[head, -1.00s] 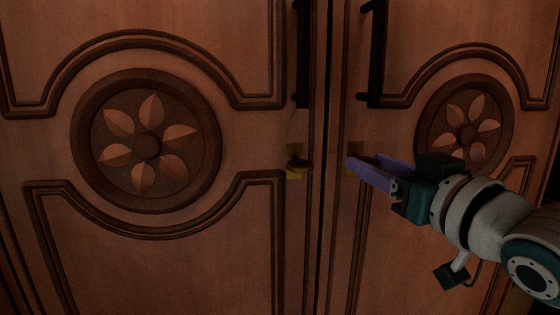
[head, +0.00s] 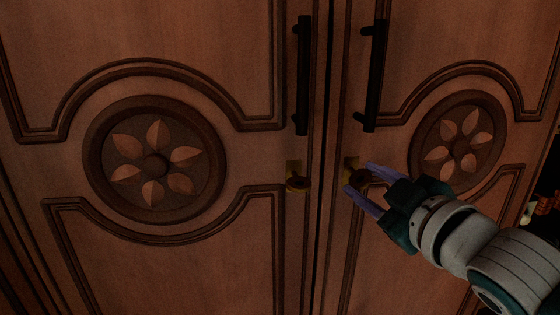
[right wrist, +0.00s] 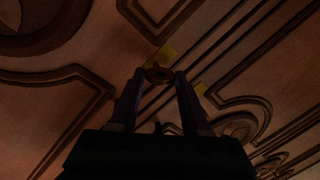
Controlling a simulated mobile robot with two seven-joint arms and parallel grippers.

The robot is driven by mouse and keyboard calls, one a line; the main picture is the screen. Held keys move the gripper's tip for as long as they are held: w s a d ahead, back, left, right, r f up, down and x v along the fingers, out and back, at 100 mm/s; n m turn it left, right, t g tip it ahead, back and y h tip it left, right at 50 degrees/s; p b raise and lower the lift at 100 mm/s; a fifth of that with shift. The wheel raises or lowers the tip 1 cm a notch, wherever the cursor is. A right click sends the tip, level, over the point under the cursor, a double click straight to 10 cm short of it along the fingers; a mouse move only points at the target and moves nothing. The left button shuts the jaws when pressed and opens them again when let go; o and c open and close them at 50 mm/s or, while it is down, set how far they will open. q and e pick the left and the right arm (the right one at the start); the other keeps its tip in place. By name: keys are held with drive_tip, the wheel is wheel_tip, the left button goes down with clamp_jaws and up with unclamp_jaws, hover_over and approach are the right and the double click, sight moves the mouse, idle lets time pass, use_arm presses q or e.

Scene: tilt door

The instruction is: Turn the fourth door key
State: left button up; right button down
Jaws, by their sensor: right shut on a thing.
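Two wooden doors with carved flower rosettes stand side by side. The right door's key (head: 361,175), dark and round-headed, sits at a brass lock plate (head: 350,163). My right gripper (head: 360,180) comes in from the lower right, and its two purple fingers are shut on this key. In the right wrist view the key's round head (right wrist: 158,74) shows between the fingertips, in front of its brass plate (right wrist: 163,54). The left door's key (head: 298,184) stands free in its own plate. My left gripper is not in view.
Black bar handles, one on the left door (head: 303,75) and one on the right door (head: 375,75), rise above the locks. A narrow dark seam runs between the doors. The space before the left door is clear.

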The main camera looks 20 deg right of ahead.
drive_tip(key=n+p, duration=0.2)
drive_tip(key=n, duration=0.2)
drive_tip(key=shift+a+r+g+h, duration=0.1)
drive_tip(key=shift+g+h, duration=0.2)
drive_tip(key=shift+h, duration=0.1)
drive_tip(key=shift+a+n+h, duration=0.1)
drive_tip(key=shift+n+h, duration=0.4)
drive_tip(key=shift+n, duration=1.7)
drive_tip(key=shift+c, duration=1.8)
unclamp_jaws()
drive_tip(key=p+v, duration=0.1)
drive_tip(key=v, duration=0.8)
drive_tip(key=shift+s+a+r, duration=0.15)
drive_tip(key=shift+s, duration=0.2)
